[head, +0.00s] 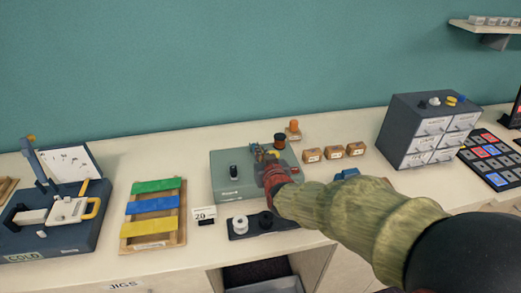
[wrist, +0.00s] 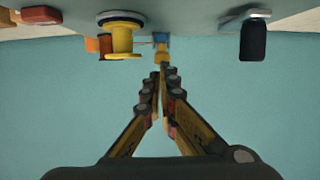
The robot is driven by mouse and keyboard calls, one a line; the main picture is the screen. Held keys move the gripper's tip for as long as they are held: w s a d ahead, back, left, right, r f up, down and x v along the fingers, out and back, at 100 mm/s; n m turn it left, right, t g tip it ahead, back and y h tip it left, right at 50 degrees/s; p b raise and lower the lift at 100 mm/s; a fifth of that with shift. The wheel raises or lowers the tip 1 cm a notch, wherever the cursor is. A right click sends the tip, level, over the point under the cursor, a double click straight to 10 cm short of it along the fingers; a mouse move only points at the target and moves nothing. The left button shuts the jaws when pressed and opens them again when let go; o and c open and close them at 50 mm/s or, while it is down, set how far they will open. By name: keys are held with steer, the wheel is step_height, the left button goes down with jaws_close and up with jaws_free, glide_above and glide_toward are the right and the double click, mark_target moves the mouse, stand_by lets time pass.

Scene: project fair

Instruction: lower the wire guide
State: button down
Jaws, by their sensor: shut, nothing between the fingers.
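My gripper (head: 260,155) is over the grey-green winding machine (head: 228,191) on the counter, its fingers together and empty. In the wrist view my fingertips (wrist: 160,72) meet right at a small blue and yellow part (wrist: 161,44), which looks like the wire guide. I cannot tell whether they touch it. A thin red wire runs from this part toward a yellow spool (wrist: 122,39) on its left. A black switch (wrist: 253,38) stands on the right; it also shows in the head view (head: 233,172). In the head view my gripper and arm cover much of the guide area.
Left of the machine are a rack of coloured strips (head: 153,204) and a clamp press (head: 55,220). A black tray (head: 262,226) with spools lies in front. Small wooden boxes (head: 333,152) and a drawer cabinet (head: 425,130) stand to the right.

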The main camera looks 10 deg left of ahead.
steer(key=shift+s+d+f, duration=0.1)
steer(key=shift+s+f, duration=0.15)
steer(key=shift+f, duration=0.3)
steer(key=shift+b, duration=0.3)
